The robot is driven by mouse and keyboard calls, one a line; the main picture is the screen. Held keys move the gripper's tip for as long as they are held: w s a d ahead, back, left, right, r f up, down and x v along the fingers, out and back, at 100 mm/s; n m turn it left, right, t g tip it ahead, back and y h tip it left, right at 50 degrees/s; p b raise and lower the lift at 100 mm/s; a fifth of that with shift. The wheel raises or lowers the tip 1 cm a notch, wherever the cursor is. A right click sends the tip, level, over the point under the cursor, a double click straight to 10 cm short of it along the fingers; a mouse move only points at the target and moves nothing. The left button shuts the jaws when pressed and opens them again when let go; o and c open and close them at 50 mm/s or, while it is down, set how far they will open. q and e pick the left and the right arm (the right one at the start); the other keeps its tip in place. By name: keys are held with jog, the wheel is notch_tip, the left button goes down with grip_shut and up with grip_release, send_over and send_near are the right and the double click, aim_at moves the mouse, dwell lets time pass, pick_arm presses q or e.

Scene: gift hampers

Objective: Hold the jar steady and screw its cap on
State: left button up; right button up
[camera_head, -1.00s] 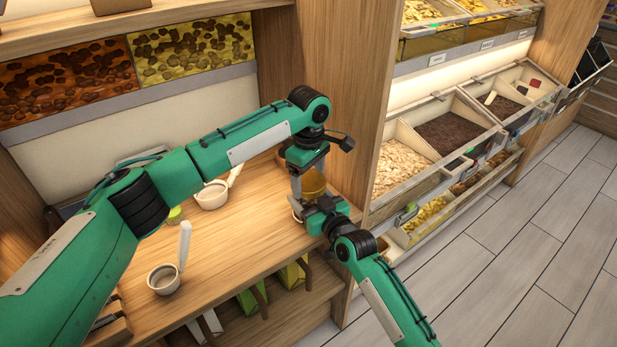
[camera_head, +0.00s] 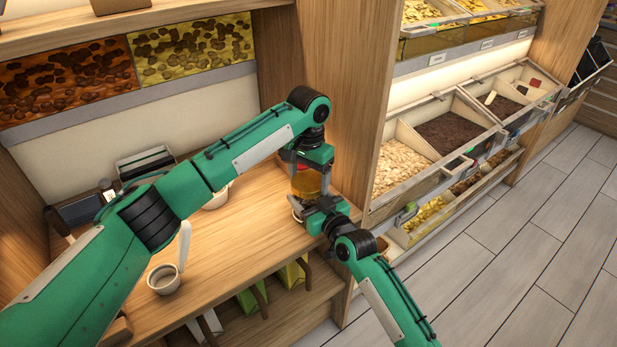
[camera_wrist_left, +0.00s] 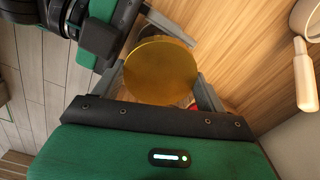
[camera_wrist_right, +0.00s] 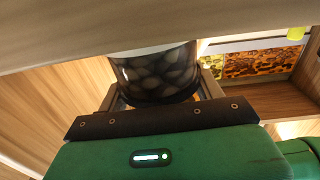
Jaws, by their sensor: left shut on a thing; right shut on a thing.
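The gold round cap (camera_head: 308,183) is at the right end of the wooden counter. In the left wrist view its flat gold top (camera_wrist_left: 160,72) sits between the fingers. My left gripper (camera_head: 309,170) is shut on it from above. My right gripper (camera_head: 314,211) is shut on the jar just below, from the front right. In the right wrist view the jar (camera_wrist_right: 157,74) is dark, with rounded pieces inside, between the fingers. The grippers hide most of the jar in the head view. I cannot tell how far the cap is seated.
A cup with an upright white handle (camera_head: 164,279) stands on the counter's front left. Another white scoop (camera_wrist_left: 303,70) is partly hidden behind my left arm in the head view. A wooden upright (camera_head: 345,90) rises close to the right.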

pick_arm(q)
jog(key=m, duration=1.5)
jog(key=shift+m, duration=0.3)
jog(key=m, duration=0.6)
jog(key=o, duration=1.2)
jog(key=shift+c, duration=0.2)
jog(key=shift+r, duration=0.1)
notch_tip(320, 180, up, 12)
